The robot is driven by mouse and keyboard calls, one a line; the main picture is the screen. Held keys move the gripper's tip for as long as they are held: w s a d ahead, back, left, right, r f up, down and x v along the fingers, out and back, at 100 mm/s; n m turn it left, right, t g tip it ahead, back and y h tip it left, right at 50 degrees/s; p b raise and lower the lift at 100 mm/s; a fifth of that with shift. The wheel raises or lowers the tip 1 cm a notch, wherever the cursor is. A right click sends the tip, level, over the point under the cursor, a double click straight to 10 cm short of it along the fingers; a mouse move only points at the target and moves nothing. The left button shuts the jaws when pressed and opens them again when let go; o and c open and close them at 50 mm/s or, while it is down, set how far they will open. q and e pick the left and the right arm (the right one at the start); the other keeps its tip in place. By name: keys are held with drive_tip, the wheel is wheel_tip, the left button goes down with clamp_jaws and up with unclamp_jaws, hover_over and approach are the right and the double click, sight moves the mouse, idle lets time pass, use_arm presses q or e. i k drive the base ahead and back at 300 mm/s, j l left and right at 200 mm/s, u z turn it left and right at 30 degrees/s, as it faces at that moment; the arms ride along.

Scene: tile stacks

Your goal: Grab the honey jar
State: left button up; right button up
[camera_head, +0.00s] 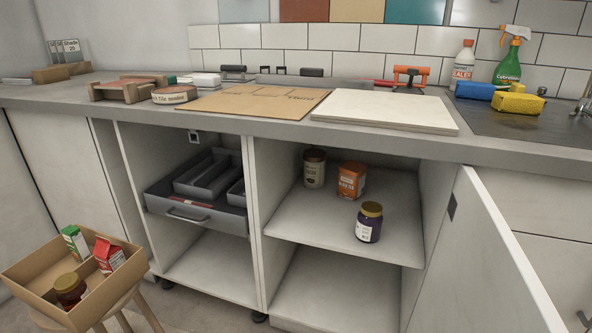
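No label that I can read says honey. A dark purple jar with a gold lid and a pale label (369,223) stands upright near the front of the upper shelf in the open right cabinet. A pale jar with a dark lid (314,168) stands at the back left of the same shelf. I cannot tell which jar is the honey. Neither of my grippers is in view.
An orange container (351,180) stands behind the purple jar. The open cabinet door (485,265) juts out at the right. The cabinet's lower shelf is empty. The tan box also holds green and red cartons (108,254) and rests on a wooden stool. The countertop (280,131) overhangs the shelf.

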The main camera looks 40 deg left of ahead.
sight(70, 290)
drive_tip(key=k+u, duration=0.15)
drive_tip(key=k, duration=0.2)
drive_tip(key=k+j+u, duration=0.2)
drive_tip(key=k, duration=0.15)
drive_tip(key=u, duration=2.05)
